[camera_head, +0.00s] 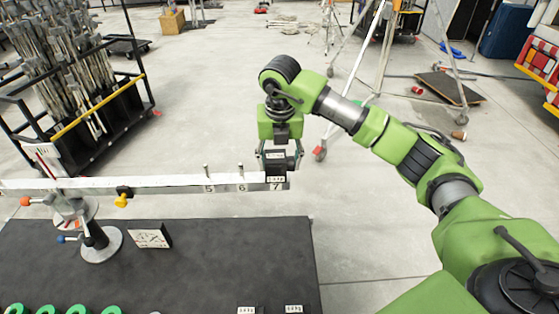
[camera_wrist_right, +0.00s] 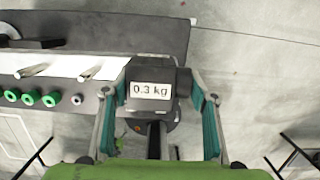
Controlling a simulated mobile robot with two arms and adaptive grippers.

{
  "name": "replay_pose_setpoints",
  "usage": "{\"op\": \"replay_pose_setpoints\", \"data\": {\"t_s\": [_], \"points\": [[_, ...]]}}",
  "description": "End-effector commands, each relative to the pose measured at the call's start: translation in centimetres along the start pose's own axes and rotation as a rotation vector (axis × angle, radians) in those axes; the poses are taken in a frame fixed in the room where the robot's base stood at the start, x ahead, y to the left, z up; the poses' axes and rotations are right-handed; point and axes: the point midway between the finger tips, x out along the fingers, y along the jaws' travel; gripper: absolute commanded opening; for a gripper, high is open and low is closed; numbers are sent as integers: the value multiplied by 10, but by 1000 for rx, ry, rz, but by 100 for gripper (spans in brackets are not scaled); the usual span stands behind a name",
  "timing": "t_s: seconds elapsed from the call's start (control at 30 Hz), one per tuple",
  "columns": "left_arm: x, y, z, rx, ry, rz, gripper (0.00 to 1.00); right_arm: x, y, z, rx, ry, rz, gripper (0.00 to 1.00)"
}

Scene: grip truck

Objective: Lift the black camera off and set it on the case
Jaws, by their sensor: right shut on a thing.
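No camera shows clearly; a black block (camera_wrist_right: 151,91) labelled "0.3 kg" is at the right end of a white beam, by the number 7. My right gripper (camera_head: 277,162) is shut on this block, with a finger on each side of it, as the right wrist view also shows. Whether the block touches the beam (camera_head: 165,184) is hard to tell. No case is plainly seen; a dark flat-topped table (camera_head: 215,265) lies below and in front of the beam. My left gripper is not in view.
Pegs stand on the beam at 5 and 6. The beam's stand (camera_head: 100,245), a small marked plate (camera_head: 150,235), green rings (camera_head: 78,309) and labelled black blocks (camera_head: 293,309) are on the table. A rack (camera_head: 75,80) and a tripod (camera_head: 385,50) stand behind.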

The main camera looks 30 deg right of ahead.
Motion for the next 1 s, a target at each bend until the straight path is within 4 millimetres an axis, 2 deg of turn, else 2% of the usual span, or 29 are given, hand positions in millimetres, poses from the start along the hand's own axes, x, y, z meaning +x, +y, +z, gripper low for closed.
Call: {"op": "replay_pose_setpoints", "data": {"t_s": [1.0], "points": [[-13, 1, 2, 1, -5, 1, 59, -22, 0, 4, 0, -2, 2, 37]]}}
